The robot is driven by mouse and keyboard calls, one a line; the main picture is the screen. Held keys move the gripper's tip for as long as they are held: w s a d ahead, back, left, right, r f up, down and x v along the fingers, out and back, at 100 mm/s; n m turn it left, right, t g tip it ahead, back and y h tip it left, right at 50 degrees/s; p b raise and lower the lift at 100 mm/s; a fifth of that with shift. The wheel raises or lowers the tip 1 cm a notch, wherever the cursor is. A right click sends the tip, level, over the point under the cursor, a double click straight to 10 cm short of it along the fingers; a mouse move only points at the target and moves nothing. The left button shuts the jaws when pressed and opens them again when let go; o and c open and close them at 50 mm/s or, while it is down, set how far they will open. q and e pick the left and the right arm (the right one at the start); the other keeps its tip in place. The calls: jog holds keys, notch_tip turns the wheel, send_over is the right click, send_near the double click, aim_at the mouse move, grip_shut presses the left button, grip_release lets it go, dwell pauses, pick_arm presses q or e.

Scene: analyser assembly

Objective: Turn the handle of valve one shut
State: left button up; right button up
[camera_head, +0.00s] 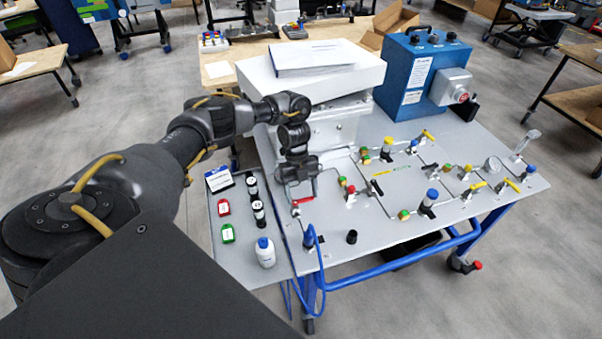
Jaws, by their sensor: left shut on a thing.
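A valve with a red lever handle (304,201) sits near the left edge of the grey analyser panel (370,238). It is the only red lever I can make out, so I take it as valve one; no readable label confirms this. My left gripper (302,191) reaches down over this valve from the left and is shut on the red handle. The handle lies roughly sideways in the picture, and the fingers partly hide it and the valve body. My right gripper is out of view.
Behind my left gripper stands a white box (310,75) with papers on top. A blue-capped fitting with a blue hose (321,262) stands just in front. Vials, a white bottle (265,254) and red and green items lie left. More valves with yellow handles (428,135) are at right.

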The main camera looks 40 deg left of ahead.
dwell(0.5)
pick_arm(q)
jog(key=o, duration=1)
jog(key=v, duration=1)
jog(key=shift+r+b, duration=0.35)
jog(key=shift+b, duration=0.1)
jog(key=shift+w+a, duration=0.1)
